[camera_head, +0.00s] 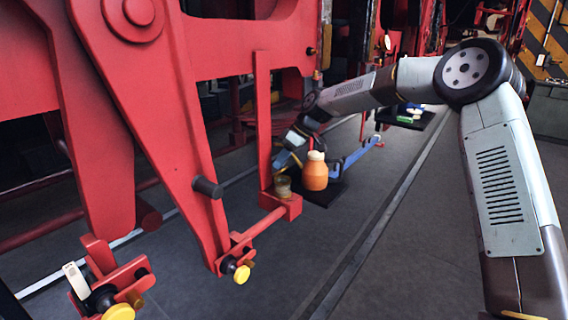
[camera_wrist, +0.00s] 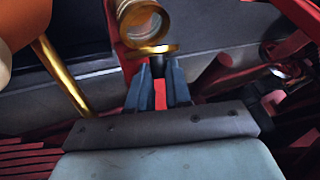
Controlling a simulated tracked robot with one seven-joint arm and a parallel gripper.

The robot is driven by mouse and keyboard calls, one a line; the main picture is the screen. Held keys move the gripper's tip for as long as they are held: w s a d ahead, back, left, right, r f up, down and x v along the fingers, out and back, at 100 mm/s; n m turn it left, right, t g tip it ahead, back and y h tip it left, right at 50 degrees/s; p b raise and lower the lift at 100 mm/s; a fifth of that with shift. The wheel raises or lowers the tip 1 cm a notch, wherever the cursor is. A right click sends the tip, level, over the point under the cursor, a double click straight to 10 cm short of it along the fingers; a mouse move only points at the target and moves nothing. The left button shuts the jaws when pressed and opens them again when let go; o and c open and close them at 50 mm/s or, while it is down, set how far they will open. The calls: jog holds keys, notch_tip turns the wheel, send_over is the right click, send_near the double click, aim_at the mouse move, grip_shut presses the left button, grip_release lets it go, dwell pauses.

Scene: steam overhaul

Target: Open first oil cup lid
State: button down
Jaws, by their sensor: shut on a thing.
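The first oil cup (camera_head: 283,186) is a small brass cup on the foot of a red bracket. In the wrist view the cup (camera_wrist: 139,20) shows its round rim beyond my fingers. A thin gold lid (camera_wrist: 152,51) stands at the near side of the rim, seen nearly edge-on and apart from the opening. My gripper (camera_wrist: 160,74) is shut on the lid at its dark edge piece, with a narrow gap between the blue-grey fingers. In the head view my gripper (camera_head: 283,160) is just above the cup, its fingertips small and hard to make out.
An orange bottle with a cream top (camera_head: 315,172) stands close right of the cup, on a dark mat. A blue tool (camera_head: 355,157) lies behind it. Red linkage arms (camera_head: 160,110) fill the left. The floor (camera_head: 400,230) at right is clear.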

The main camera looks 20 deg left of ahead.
jog(key=shift+w+a+r+h, duration=0.15)
jog(key=shift+w+a+h, duration=0.2)
jog(key=shift+h, duration=0.45)
jog(key=shift+s, duration=0.1)
jog(key=c, duration=1.1)
grip_release()
jog(key=shift+o, duration=0.2)
jog(key=v, duration=1.3)
jog(key=shift+w+r, duration=0.25)
jog(key=shift+w, duration=0.1)
jog(key=shift+d, duration=0.15)
